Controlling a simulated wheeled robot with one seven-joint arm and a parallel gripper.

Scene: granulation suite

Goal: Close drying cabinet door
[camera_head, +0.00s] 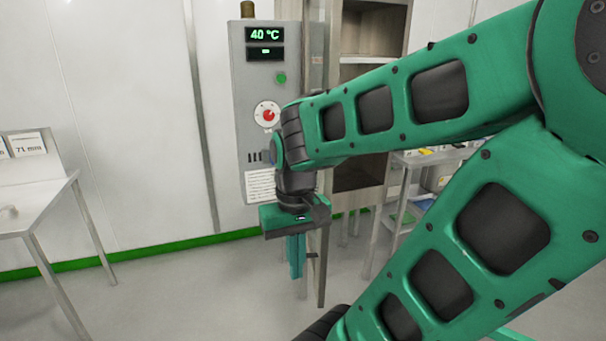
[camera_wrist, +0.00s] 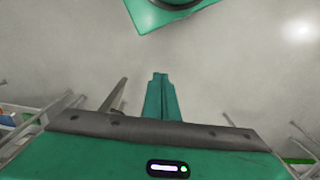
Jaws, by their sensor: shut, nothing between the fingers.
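The drying cabinet (camera_head: 375,32) stands behind my arm, with its shelved interior showing. Its door (camera_head: 317,55) stands open and is seen almost edge-on, as a narrow upright strip between the control panel and the interior; my arm hides its middle. The door's lower end (camera_head: 322,275) shows just right of my gripper. My gripper (camera_head: 296,272) points down with its fingers shut and empty, on the left side of the door. Whether it touches the door I cannot tell. The shut fingers also show in the wrist view (camera_wrist: 160,85), with a slim bar (camera_wrist: 112,100) to their left.
A grey control panel (camera_head: 263,85) reading 40 °C is left of the cabinet. A steel table (camera_head: 40,200) stands at the far left. A shelf rack (camera_head: 412,165) with small items stands right of the cabinet. The floor (camera_head: 190,290) at front left is clear.

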